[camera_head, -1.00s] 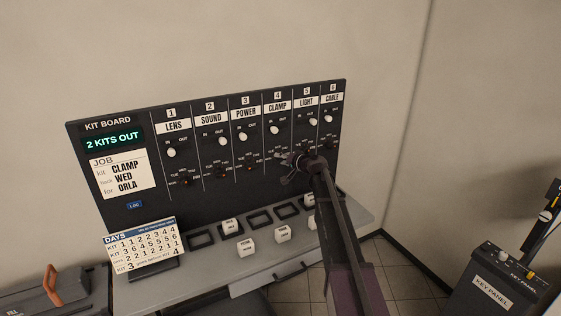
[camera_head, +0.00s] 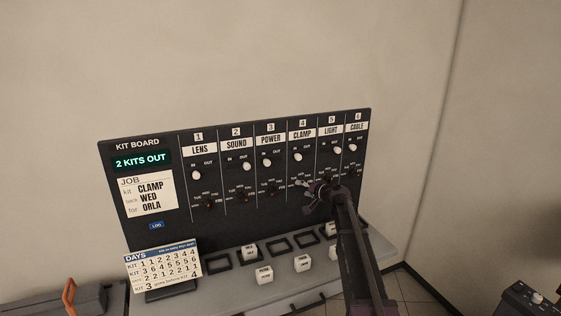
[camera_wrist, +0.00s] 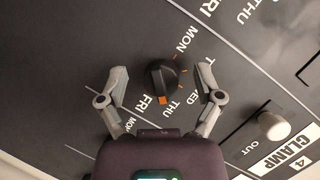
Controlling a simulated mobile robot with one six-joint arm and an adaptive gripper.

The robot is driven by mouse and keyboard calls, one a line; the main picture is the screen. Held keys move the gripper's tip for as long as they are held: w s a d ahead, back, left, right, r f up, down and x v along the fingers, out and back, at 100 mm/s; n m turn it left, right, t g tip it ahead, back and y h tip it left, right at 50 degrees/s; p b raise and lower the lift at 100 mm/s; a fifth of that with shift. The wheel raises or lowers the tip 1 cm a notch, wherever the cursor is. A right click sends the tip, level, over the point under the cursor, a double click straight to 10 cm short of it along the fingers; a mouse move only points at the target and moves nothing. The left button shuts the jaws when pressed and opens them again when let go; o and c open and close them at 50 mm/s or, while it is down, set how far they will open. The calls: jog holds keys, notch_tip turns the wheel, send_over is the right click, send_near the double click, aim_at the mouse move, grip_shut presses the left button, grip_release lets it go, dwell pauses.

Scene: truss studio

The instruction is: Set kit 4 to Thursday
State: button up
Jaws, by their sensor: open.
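The kit 4 dial (camera_wrist: 162,78) is a round black knob with an orange mark, on the dark board in the column labelled CLAMP (camera_head: 302,135). In the wrist view the mark (camera_wrist: 163,100) sits at the knob's lower side, between the words THU (camera_wrist: 176,110) and FRI (camera_wrist: 148,104); I cannot tell exactly which it meets. My gripper (camera_wrist: 163,84) is open, with one finger on each side of the knob and visible gaps. In the head view my gripper (camera_head: 318,192) covers this dial.
The white CLAMP switch (camera_wrist: 273,127) stands out beside the dial. The job card (camera_head: 148,194) reads CLAMP, WED, ORLA. A DAYS card (camera_head: 163,266) stands at the shelf's left. White blocks (camera_head: 264,275) and dark frames lie on the grey shelf. Neighbouring dials flank mine.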

jog(key=s+a+f+n+g+h+b, duration=0.1)
jog(key=s+a+f+g, duration=0.1)
jog(key=s+f, duration=0.35)
jog(key=s+a+f+n+g+h+b, duration=0.1)
jog(key=s+f+n+g, duration=0.15)
jog(key=s, duration=0.65)
jog(key=s+a+f+n+g+b, duration=0.15)
jog(key=s+f, duration=0.25)
jog(key=s, duration=0.4)
jog(key=s+d+f+g+h, duration=0.1)
jog(key=s+f+g+h, duration=0.1)
jog(key=s, duration=0.5)
jog(key=s+d+f+g+h, duration=0.2)
jog(key=s, duration=0.5)
jog(key=s+d+f+g+h+b, duration=0.1)
jog(key=s+f+g+h, duration=0.1)
jog(key=s, duration=0.5)
jog(key=shift+s+d+f+h, duration=0.15)
jog(key=shift+s+d+h, duration=0.15)
jog(key=shift+s, duration=0.1)
